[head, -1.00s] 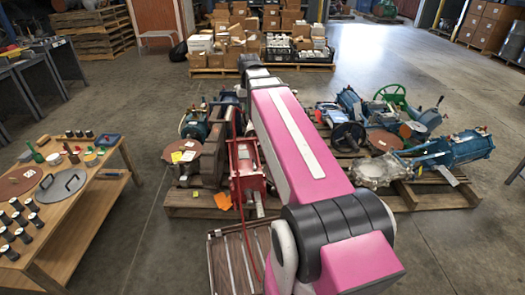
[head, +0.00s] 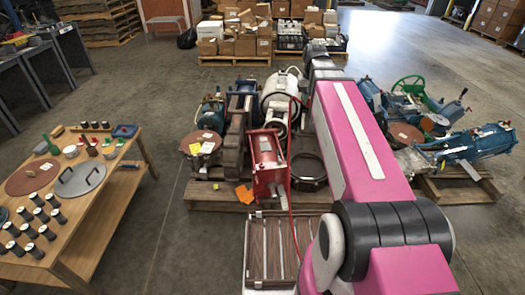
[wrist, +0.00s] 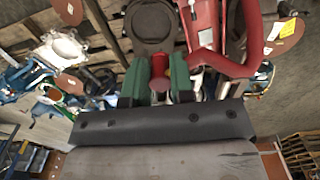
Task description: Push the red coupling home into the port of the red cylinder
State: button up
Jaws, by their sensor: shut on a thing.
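The red cylinder (head: 267,165) lies on the near pallet in the head view. Part of its red body (wrist: 203,18) shows at the top of the wrist view. My gripper (wrist: 181,75) has green finger pads and is shut on the red coupling (wrist: 179,68), which points toward the cylinder side. A thick red hose (wrist: 245,66) bends around to the right of the fingers; it hangs as a thin red line (head: 290,165) in the head view. The port is not clearly visible, and I cannot tell whether the coupling touches it.
A dark ring (head: 308,184) lies right of the cylinder; its round face also shows in the wrist view (wrist: 151,41). A wooden table (head: 110,210) with parts is at left. Blue cylinders (head: 478,146) lie at right.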

jog(key=w+a+f+m, duration=0.2)
jog(key=a+f, duration=0.4)
jog(key=f, duration=0.5)
jog(key=w+a+f+m, duration=0.2)
jog(key=a+f, duration=0.4)
jog(key=f, duration=0.4)
jog(key=w+a+f+m, duration=0.3)
jog(key=a+f, duration=0.3)
jog(key=f, duration=0.5)
jog(key=shift+w+a+f, duration=0.25)
jog(key=shift+a+f, duration=0.05)
jog(key=shift+f, duration=2.9)
jog(key=shift+s, duration=0.1)
jog(key=shift+f, duration=0.55)
